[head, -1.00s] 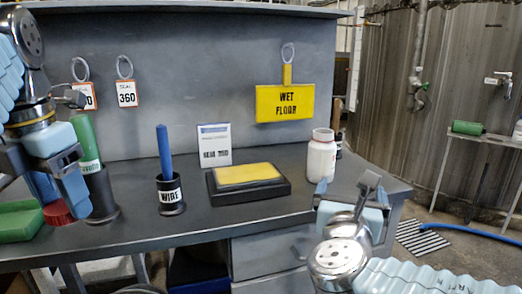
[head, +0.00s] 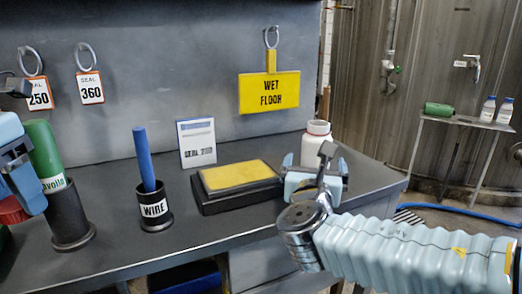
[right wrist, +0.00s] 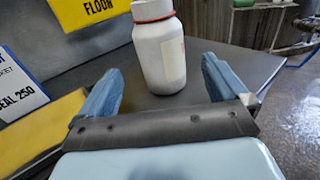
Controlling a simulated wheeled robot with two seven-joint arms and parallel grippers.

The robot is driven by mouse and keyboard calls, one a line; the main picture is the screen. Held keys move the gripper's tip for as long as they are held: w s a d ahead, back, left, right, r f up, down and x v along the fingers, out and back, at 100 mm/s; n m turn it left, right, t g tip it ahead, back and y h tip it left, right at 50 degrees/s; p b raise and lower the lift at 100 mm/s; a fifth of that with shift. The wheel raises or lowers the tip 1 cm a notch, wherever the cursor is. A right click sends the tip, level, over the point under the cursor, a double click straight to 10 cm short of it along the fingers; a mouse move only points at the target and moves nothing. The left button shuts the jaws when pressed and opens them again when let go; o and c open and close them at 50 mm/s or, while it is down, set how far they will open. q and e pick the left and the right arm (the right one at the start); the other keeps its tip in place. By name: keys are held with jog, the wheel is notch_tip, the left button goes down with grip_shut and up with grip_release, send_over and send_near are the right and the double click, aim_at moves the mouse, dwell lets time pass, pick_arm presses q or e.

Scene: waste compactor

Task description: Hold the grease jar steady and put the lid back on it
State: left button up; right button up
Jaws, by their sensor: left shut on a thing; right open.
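The white grease jar (head: 311,149) stands upright on the bench near its right end, with a red ring around its neck. It also shows in the right wrist view (right wrist: 160,50), beyond and between the fingers. My right gripper (head: 316,170) is open in front of the jar, its fingers pointing at it and apart from it. My left gripper (head: 22,188) is at the left edge, partly cut off, shut on the red lid (head: 11,211). The lid shows only in part, below the fingers.
A black pad with a yellow top (head: 237,177) lies left of the jar. A WIRE cup (head: 153,211) with a blue rod and a dark holder (head: 69,222) with a green tube stand further left. A seal card (head: 197,143) stands behind. Bare bench lies between them.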

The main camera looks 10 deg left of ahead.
aim_at(315, 159)
pick_arm(q)
jog(key=shift+r, duration=0.3)
pick_arm(e)
jog(key=shift+w, duration=1.45)
jog(key=shift+w, duration=0.1)
pick_arm(q)
jog(key=shift+r+p, duration=0.25)
jog(key=shift+p, duration=0.15)
pick_arm(e)
jog(key=shift+w+d+r, duration=0.1)
jog(key=shift+w, duration=0.25)
pick_arm(q)
jog(key=shift+r+p, duration=0.5)
jog(key=shift+p, duration=0.05)
pick_arm(e)
jog(key=w, duration=0.4)
jog(key=shift+w, duration=0.15)
jog(key=c, duration=1.4)
